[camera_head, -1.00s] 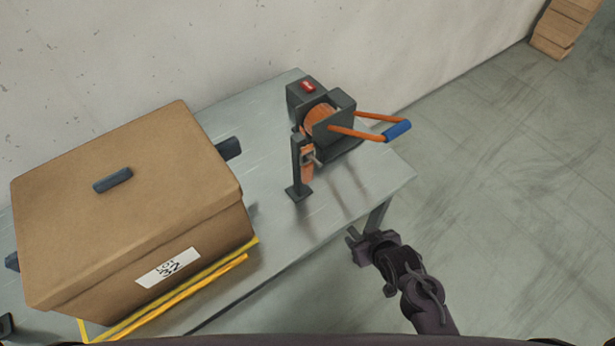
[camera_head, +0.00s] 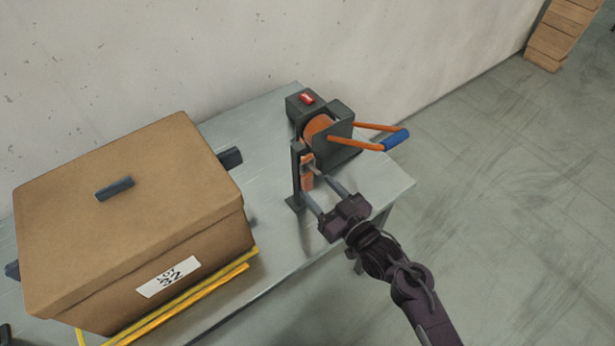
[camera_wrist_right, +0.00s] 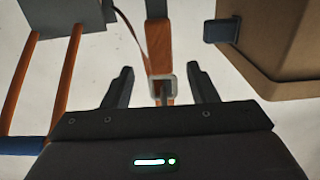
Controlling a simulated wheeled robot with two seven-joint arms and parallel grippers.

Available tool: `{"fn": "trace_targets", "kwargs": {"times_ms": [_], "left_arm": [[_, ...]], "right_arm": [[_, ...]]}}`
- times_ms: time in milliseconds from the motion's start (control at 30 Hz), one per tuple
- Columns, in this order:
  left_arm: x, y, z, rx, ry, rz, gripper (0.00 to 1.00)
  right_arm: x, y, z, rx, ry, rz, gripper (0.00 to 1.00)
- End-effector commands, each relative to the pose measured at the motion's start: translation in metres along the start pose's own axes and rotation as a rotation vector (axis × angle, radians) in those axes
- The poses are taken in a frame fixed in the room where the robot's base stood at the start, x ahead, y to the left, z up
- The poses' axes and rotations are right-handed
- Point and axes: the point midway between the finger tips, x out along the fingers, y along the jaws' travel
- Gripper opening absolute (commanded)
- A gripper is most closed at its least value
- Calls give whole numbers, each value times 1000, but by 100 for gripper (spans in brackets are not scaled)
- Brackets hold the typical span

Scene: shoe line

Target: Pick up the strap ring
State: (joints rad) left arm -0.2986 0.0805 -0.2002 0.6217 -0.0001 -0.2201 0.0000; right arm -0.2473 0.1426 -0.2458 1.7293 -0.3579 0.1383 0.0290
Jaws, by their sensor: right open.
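The strap ring is a small light metal ring (camera_wrist_right: 163,86) near the end of an orange strap (camera_wrist_right: 159,45) in the right wrist view. In the head view the strap (camera_head: 307,181) hangs at a dark upright post on the dispenser, and the ring is small and hard to make out. My right gripper (camera_head: 315,185) is open, its fingers pointing at the strap. In the right wrist view its two fingers (camera_wrist_right: 160,75) stand on either side of the ring, with visible gaps. My left gripper is not in view.
The dispenser (camera_head: 340,127) has a red button (camera_head: 306,98) and orange handle arms with a blue grip (camera_head: 395,139) sticking out right. A lidded brown box (camera_head: 130,215) fills the table's left side. The grey table (camera_head: 265,125) has bare space between them. Yellow bars (camera_head: 190,306) edge the box.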

Motion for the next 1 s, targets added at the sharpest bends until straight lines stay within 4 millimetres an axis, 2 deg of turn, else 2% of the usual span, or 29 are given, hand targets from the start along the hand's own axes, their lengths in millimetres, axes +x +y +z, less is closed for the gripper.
{"fn": "trace_targets", "kwargs": {"times_ms": [200,333,633,1000], "left_arm": [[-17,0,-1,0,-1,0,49],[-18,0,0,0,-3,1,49],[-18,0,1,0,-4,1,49],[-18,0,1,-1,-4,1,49]], "right_arm": [[32,0,-7,1,0,1,53],[48,-1,-4,1,-1,1,53],[54,-1,-2,0,-3,1,53],[53,-1,-2,0,-3,1,6]]}}
